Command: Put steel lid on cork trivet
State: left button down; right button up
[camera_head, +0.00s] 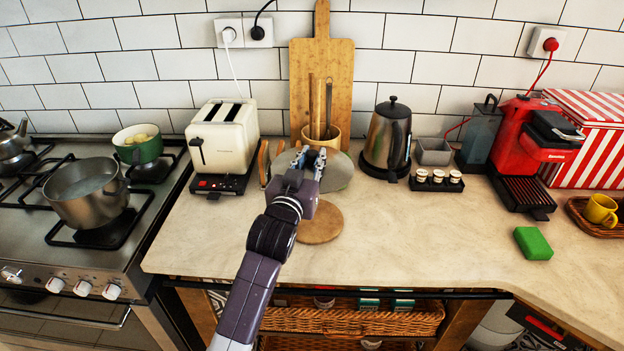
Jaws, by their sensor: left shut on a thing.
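The steel lid (338,173) is a grey round disc behind and to the right of my left gripper. My left gripper (310,162) is shut on the steel lid, and the gripper hides part of it. The round brown cork trivet (322,224) lies flat on the counter, nearer to me than the lid. My left wrist covers the trivet's left edge. Nothing is seen lying on the trivet. I cannot tell exactly how high the lid is above the counter. My right gripper is not in view.
A utensil pot (331,138) stands behind the lid, before a wooden board (345,75). A white toaster (223,135) is to the left, a kettle (387,140) and small jars (437,178) to the right. The counter (430,235) right of the trivet is clear up to a green sponge (533,243).

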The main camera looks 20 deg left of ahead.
pick_arm(q)
notch_tip(320, 180, down, 6)
jog(key=shift+r, duration=0.1)
dwell(0.4)
jog(key=shift+f+b, duration=0.35)
jog(key=shift+f, duration=0.35)
jog(key=c, duration=1.7)
grip_release()
jog(key=shift+c, duration=0.2)
jog(key=shift+r, duration=0.1)
